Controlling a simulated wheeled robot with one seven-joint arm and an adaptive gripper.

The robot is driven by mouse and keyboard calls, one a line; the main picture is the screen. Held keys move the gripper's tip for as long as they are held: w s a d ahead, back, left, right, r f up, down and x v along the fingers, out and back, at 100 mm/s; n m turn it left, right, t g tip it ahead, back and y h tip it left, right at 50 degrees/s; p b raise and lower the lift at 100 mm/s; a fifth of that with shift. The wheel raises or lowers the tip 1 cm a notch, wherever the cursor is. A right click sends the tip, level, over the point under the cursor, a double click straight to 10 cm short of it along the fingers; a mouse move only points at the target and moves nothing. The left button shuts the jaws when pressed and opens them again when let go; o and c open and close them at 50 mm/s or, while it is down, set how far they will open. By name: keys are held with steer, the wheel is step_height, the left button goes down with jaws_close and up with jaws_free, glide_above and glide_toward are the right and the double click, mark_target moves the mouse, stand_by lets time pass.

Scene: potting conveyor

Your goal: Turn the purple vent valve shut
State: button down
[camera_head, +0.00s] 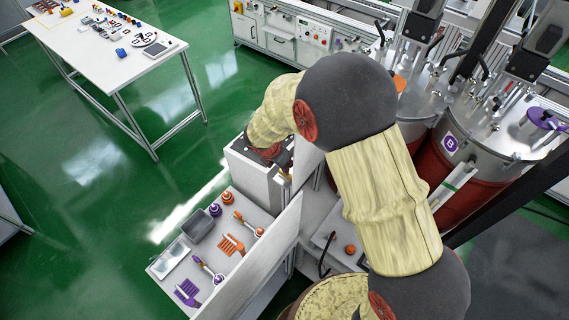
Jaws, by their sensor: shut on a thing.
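A purple handle-like part (545,118) sits on the metal lid of the right tank (478,190) at the right edge; it may be the vent valve. That tank carries a round purple "B" label. My arm crosses the middle of the view, and its wrist end reaches down to an open-topped pale box (245,165) left of centre, well away from the purple part. My gripper's fingers are hidden there, so what they hold does not show.
A tool tray (172,240) holds purple and orange bottles, brushes and combs beside a pale upright panel (262,262). A second tank (425,95) stands left of the "B" tank. A white table (110,65) with small parts is at upper left. Green floor between is clear.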

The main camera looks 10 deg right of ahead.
steer(key=shift+s+d+f, duration=0.2)
steer(key=shift+f, duration=0.1)
steer(key=c, duration=1.9)
jaws_free()
steer(key=shift+w, duration=0.1)
steer(key=shift+r, duration=0.15)
steer(key=shift+w+a+r, duration=0.1)
steer(key=shift+a+r, duration=0.05)
steer(key=shift+r, duration=0.05)
steer(key=v, duration=1.1)
steer(key=shift+r, duration=0.3)
